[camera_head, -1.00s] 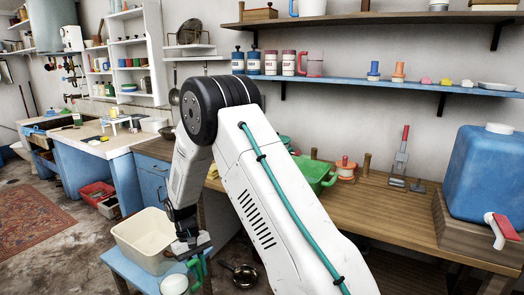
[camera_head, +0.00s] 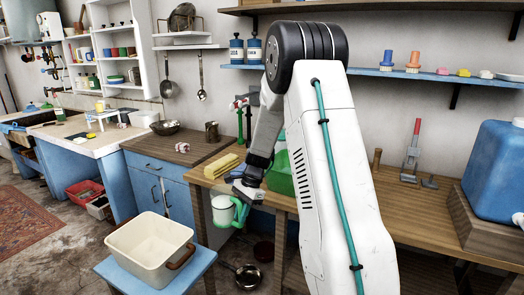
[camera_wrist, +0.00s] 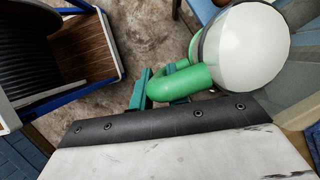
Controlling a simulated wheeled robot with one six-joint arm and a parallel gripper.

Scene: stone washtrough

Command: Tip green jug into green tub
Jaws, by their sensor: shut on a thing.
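The green jug (camera_head: 223,210) is pale with a green handle, and it hangs in the air in front of the wooden bench, roughly upright. My gripper (camera_head: 243,199) is shut on its handle. In the wrist view the teal fingertips (camera_wrist: 157,90) close around the green handle (camera_wrist: 182,82), beside the round white top of the jug (camera_wrist: 247,45). I cannot tell what is inside it. The green tub (camera_head: 279,177) stands on the bench to the right of the jug, partly hidden behind my arm.
A cream basin (camera_head: 150,252) sits on a blue stool (camera_head: 188,277) at lower left. A yellow block (camera_head: 221,166) and a green stand (camera_head: 243,122) are on or behind the bench's left end. A dark pan (camera_head: 247,275) lies on the floor below.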

